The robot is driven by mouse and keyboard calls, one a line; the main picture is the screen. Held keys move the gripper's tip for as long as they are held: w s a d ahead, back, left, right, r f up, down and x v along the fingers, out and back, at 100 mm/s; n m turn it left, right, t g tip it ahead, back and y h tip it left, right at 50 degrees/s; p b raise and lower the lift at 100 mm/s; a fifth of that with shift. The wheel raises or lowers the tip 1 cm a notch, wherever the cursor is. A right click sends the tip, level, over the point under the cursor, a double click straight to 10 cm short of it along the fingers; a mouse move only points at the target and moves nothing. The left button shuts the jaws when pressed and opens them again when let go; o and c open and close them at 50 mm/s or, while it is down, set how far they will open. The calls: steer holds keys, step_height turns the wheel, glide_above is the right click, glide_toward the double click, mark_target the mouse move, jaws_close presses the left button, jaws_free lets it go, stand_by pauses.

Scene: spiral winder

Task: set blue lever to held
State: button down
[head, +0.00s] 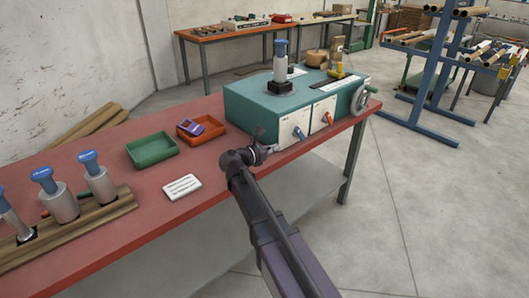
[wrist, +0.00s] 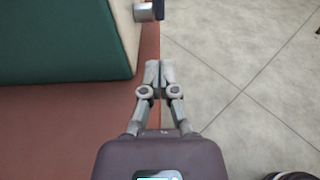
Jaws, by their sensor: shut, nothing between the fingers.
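The blue lever (head: 299,132) sits on a white plate on the front face of the teal machine (head: 250,107), left of an orange lever (head: 327,118). My gripper (head: 259,133) is in front of the machine's left front part, left of the blue lever and apart from it in the picture. In the wrist view my gripper (wrist: 160,66) is shut and empty, over the red table's edge. A grey cylinder with a dark blue end (wrist: 148,11) shows at the top of that view; I cannot tell whether it is the lever.
The red table (head: 225,180) holds a green tray (head: 152,150), an orange tray with a purple item, a white card (head: 181,187) and a wooden rack (head: 75,228) with blue-topped cylinders.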

mark_target(298, 136)
steer(key=w+d, duration=0.2)
steer(key=d, duration=0.1)
steer(key=w+d+r+p, duration=0.1)
steer(key=w+d, duration=0.1)
steer(key=shift+d, duration=0.25)
steer(key=shift+w+d+r+p, duration=0.25)
steer(key=shift+w+d+p, duration=0.1)
steer(key=shift+d, duration=0.2)
